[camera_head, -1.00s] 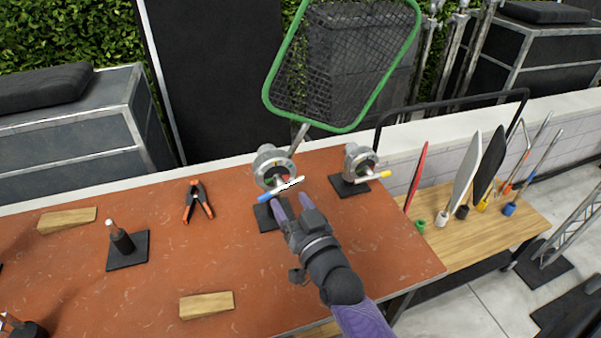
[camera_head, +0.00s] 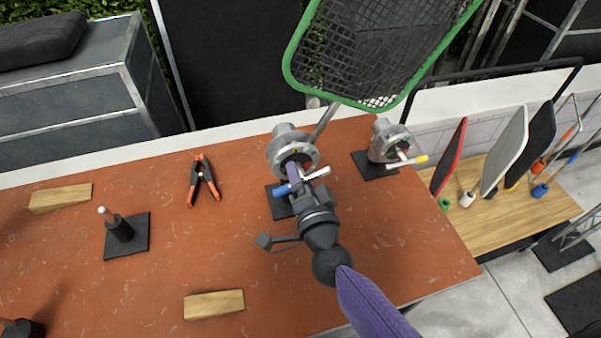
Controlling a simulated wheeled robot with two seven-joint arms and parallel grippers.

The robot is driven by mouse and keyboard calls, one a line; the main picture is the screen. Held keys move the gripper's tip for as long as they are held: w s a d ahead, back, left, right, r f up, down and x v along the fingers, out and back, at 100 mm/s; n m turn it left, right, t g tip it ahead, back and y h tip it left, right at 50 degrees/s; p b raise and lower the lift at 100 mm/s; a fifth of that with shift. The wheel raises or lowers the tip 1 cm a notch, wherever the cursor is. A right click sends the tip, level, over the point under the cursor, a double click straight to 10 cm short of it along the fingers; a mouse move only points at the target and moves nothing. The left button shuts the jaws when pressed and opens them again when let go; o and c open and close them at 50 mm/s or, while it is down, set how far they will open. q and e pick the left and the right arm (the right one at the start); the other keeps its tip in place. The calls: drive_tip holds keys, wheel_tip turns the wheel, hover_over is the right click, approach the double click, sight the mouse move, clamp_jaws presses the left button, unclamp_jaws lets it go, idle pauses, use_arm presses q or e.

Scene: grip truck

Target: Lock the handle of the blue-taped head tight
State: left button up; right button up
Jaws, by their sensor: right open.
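The blue-taped grip head (camera_head: 287,149) stands on a black base plate on the red-brown table. It bears the rod of a green-framed mesh flag (camera_head: 384,50). Its handle (camera_head: 283,190) has a blue-taped end on the left and a bare light end on the right. My right gripper (camera_head: 297,179) is open at the front of this head, with its fingers at the handle. It partly hides the handle, and contact is hard to tell. My left gripper is not in view.
An orange-and-black spring clamp (camera_head: 204,181), two wooden wedges (camera_head: 60,198) (camera_head: 214,304) and a pin on a black plate (camera_head: 119,228) lie on the table (camera_head: 170,260). Small flags stand on the wooden shelf (camera_head: 470,219) at right. The table's front middle is mostly clear.

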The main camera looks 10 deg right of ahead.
drive_tip(key=shift+w, duration=0.4)
drive_tip(key=c, duration=0.9)
clamp_jaws()
drive_tip(key=shift+r+m, duration=0.1)
drive_tip(key=shift+m, duration=0.8)
